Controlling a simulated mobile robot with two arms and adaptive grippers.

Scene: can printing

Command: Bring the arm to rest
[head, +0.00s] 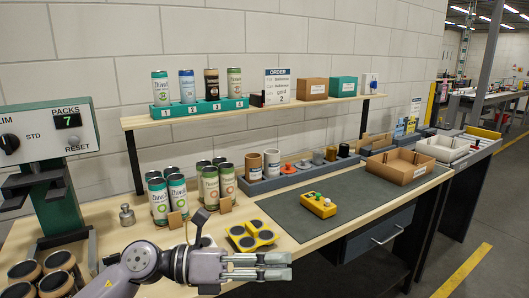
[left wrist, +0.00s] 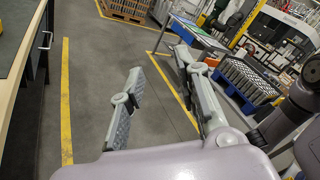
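My left arm (head: 140,258) reaches in from the bottom left of the head view. Its left gripper (head: 288,266) points to the right, in front of the near edge of the wooden workbench (head: 285,243). In the left wrist view the two fingers of the left gripper (left wrist: 160,62) stand apart, with nothing between them but the grey floor beyond. It is open and empty. My right gripper is in neither view.
Behind the gripper are a yellow holder (head: 252,236), a dark mat (head: 300,222) with a yellow button box (head: 319,205), and groups of cans (head: 177,193). A packs machine (head: 45,130) stands at left. The wrist view shows open floor (left wrist: 95,75) with yellow lines.

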